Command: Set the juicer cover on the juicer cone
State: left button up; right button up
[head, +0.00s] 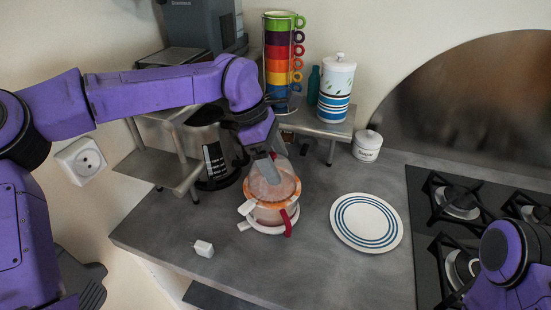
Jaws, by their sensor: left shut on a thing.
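The juicer (268,217) stands on the grey counter, with a white body, an orange ring and a red part at its front right. The juicer cover (287,186) is a pale see-through dome directly above the orange ring. My left gripper (267,171) comes down from above and is shut on the cover. The cone is largely hidden behind the cover and fingers. I cannot tell whether the cover rests on it or hangs just above. My right arm shows at the lower right, but its gripper is out of view.
A white plate with blue rings (367,222) lies to the right. A small white plug (203,248) lies at the front left. Behind stand a dark kettle (212,160), a small shelf (325,125), stacked mugs (279,55) and a white jar (367,146). A gas hob (428,210) is at right.

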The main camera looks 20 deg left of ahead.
pick_arm(q)
jog(key=shift+f, duration=0.3)
jog(key=o, duration=1.1)
notch_tip(320, 180, up, 6)
jog(key=p, duration=0.6)
jog(key=shift+r, duration=0.1)
